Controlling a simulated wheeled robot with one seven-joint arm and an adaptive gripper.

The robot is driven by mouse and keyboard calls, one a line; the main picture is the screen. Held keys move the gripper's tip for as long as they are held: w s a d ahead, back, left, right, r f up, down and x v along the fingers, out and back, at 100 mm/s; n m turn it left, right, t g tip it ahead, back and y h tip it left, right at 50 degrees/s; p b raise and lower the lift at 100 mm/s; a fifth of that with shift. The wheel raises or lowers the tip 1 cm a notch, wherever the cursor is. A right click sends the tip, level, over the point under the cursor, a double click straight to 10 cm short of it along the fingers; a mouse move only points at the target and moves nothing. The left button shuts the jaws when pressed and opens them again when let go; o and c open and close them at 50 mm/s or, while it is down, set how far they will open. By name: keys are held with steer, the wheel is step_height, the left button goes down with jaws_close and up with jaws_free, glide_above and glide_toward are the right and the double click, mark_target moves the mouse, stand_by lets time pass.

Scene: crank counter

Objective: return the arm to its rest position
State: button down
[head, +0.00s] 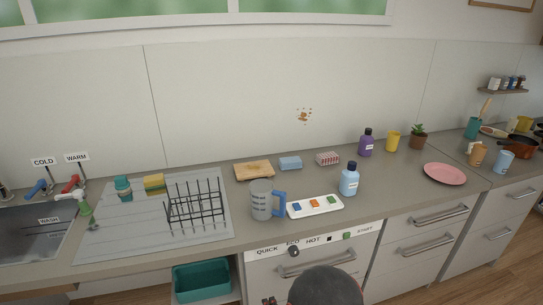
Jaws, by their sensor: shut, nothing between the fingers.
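A dark rounded part, which looks like the top of my arm, shows at the bottom edge of the head view, in front of the dishwasher panel (262,252). It is below the counter top and apart from the things on it. The rest of my arm and my gripper are out of the picture, so their pose is hidden.
On the counter (390,198) stand a measuring jug (262,200), a white tray with colored blocks (315,207), a blue bottle (349,180), a dish rack (196,206) and a pink plate (445,174). A sink (35,238) is at left. A teal bin (202,281) sits below.

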steer(key=s+d+f+n+g+h, duration=0.1)
steer(key=s+d+f+n+g, duration=0.1)
steer(key=s+f+n+g, duration=0.55)
steer(key=s+d+f+n+g+h, duration=0.1)
steer(key=s+n+g, duration=0.1)
steer(key=s, duration=0.3)
steer(key=s+d+r+n, duration=0.1)
steer(key=s+d+r, duration=0.3)
steer(key=r, duration=1.1)
steer(key=s+d+r+n+h, duration=0.1)
steer(key=s+d+r, duration=0.3)
steer(key=r, duration=1.1)
steer(key=s+d+r+n+t+h, duration=0.1)
steer(key=s+d+r+n, duration=0.2)
steer(key=d+r, duration=0.5)
step_height(320, 180, up, 7)
steer(key=shift+s+d+f, duration=0.1)
steer(key=shift+s+d, duration=0.3)
steer(key=shift+s, duration=0.25)
